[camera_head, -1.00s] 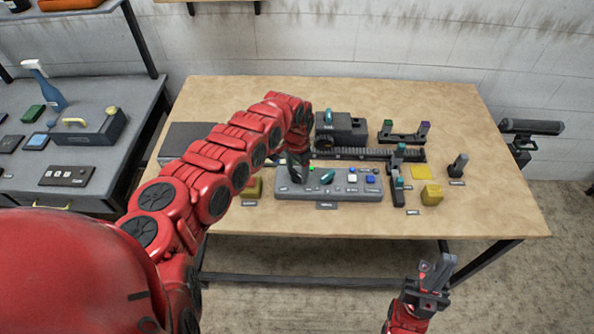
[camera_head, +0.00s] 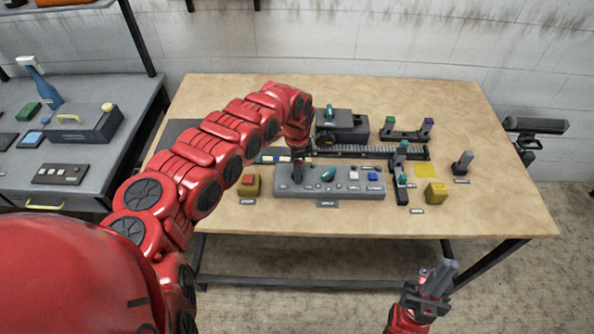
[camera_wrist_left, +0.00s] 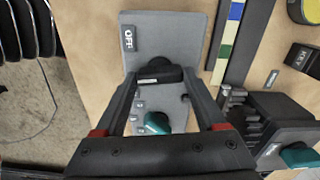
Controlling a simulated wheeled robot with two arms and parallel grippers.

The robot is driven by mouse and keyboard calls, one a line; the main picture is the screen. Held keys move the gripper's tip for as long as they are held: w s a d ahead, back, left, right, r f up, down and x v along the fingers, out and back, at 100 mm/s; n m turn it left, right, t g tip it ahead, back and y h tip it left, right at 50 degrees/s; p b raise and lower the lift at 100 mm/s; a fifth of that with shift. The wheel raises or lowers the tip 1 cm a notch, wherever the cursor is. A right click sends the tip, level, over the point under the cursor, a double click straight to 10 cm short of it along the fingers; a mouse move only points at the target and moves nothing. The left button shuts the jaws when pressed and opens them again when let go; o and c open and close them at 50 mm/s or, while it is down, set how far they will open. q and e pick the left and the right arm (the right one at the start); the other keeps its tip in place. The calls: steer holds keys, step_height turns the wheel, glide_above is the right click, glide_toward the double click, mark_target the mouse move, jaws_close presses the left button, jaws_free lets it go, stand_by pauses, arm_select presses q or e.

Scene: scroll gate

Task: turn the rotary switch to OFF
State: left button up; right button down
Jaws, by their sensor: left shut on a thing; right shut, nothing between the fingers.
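The grey control panel (camera_head: 345,190) lies near the front edge of the table, and it fills the middle of the left wrist view (camera_wrist_left: 172,38). The rotary switch (camera_wrist_left: 158,70) is a black knob on it, with a raised OFF label (camera_wrist_left: 129,40) close by. My left gripper (camera_wrist_left: 160,77) is shut on this knob, a finger on either side. In the head view my left gripper (camera_head: 297,174) comes down at the panel's left part and hides the switch. My right gripper (camera_head: 436,280) is shut and empty, in front of the table.
A teal knob (camera_head: 328,174) sits on the panel beside my left gripper. A yellow box with a red button (camera_head: 248,184) stands left of the panel. Behind are a dark machine (camera_head: 341,125) and a rail (camera_head: 375,153). A yellow block (camera_head: 436,192) stands at the right.

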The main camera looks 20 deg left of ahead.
arm_select(q)
steer(key=m+b, duration=0.2)
steer(key=m, duration=0.3)
steer(key=shift+f+m+b, duration=0.15)
steer(key=shift+m+b, duration=0.15)
steer(key=shift+b, duration=0.1)
steer(key=m+b, duration=0.2)
steer(key=m, duration=0.2)
steer(key=shift+m+b, duration=0.3)
steer(key=shift+b, duration=0.1)
steer(key=o, duration=1.3)
steer(key=shift+r, duration=0.2)
steer(key=shift+w+r, duration=0.1)
steer(key=shift+r, duration=0.15)
step_height(320, 180, up, 17)
steer(key=b, duration=0.4)
